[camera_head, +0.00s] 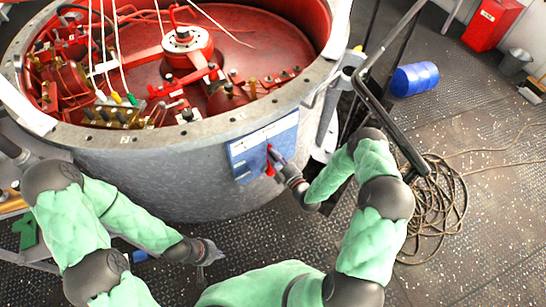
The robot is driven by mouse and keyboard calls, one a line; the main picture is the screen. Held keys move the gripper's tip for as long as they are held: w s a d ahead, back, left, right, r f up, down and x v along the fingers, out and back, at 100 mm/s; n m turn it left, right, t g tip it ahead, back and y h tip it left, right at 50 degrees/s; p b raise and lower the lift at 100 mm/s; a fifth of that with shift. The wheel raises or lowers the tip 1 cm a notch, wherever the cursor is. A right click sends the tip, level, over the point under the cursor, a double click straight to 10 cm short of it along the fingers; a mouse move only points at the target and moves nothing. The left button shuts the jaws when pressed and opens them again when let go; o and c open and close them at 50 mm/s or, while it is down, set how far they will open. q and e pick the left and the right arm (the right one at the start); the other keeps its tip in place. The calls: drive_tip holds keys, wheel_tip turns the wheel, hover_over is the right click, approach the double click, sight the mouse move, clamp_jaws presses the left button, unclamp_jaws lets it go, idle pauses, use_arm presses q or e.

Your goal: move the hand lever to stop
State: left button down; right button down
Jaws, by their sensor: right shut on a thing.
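A blue panel (250,154) is mounted on the outer wall of the round grey vessel. A red hand lever (269,153) stands out from the panel's right part. My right gripper (274,163) reaches it from the lower right and is shut on the lever. The fingers hide part of the lever, and markings on the panel are too small to read. My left gripper (217,256) hangs low in front of the vessel, away from the panel. Its fingers are too small to tell open from shut.
The large grey vessel (150,165) fills the left and middle, with red machinery inside. A coiled rope (437,205), a blue drum (414,79) and a red box (491,24) are on the deck at right.

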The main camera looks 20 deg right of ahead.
drive_tip(key=c, duration=1)
unclamp_jaws()
drive_tip(key=shift+w+d+r, duration=0.15)
drive_tip(key=shift+d+r, duration=0.15)
drive_tip(key=shift+d, duration=0.1)
drive_tip(key=shift+f, duration=0.1)
drive_tip(key=shift+a, duration=0.15)
drive_tip(key=v, duration=1.2)
drive_tip(key=shift+f, duration=0.1)
